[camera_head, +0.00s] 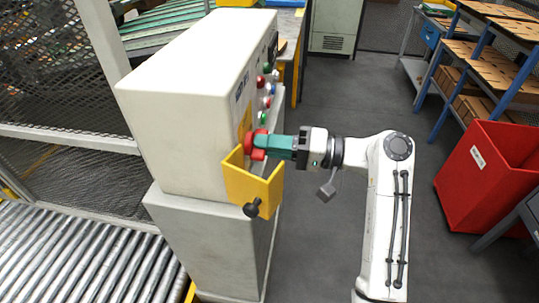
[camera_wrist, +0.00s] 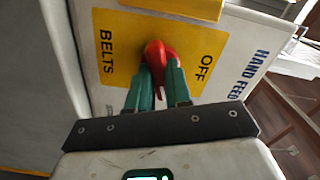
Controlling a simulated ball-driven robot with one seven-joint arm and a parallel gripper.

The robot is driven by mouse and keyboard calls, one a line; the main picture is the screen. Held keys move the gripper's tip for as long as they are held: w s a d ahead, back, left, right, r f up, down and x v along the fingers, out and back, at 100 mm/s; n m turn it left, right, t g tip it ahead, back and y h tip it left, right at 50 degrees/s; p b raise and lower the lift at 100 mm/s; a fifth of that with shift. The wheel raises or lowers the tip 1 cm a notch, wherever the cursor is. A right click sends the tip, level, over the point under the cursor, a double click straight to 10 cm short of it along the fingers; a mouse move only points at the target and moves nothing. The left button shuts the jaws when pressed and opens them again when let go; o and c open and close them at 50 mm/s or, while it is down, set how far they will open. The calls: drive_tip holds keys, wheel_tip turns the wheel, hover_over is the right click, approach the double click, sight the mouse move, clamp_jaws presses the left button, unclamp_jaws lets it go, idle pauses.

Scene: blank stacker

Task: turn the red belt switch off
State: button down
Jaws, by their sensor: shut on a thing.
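The red belt switch (camera_head: 254,144) is on the side face of a white control box, at its lower near end. In the wrist view the red switch (camera_wrist: 156,58) sits on a yellow plate (camera_wrist: 120,50) marked BELTS and OFF. My gripper (camera_head: 268,146), with green fingers, reaches it from the right. In the wrist view my gripper (camera_wrist: 155,80) is shut on the red switch, a finger on each side. The fingers hide part of the switch, and its exact turn angle is hard to tell.
A yellow bracket with a black knob (camera_head: 252,186) juts out just below and in front of the switch. Several coloured buttons (camera_head: 264,100) sit farther along the control box (camera_head: 180,100).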

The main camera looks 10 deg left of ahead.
drive_tip(key=shift+f+n+b, duration=0.2)
drive_tip(key=shift+n+b, duration=6.6)
drive_tip(key=shift+b, duration=2)
drive_tip(key=c, duration=1)
unclamp_jaws()
drive_tip(key=shift+r, duration=0.15)
drive_tip(key=shift+c, duration=0.2)
drive_tip(key=shift+d, duration=0.1)
drive_tip(key=d, duration=1)
drive_tip(key=shift+s+d, duration=0.15)
drive_tip(key=shift+d, duration=0.2)
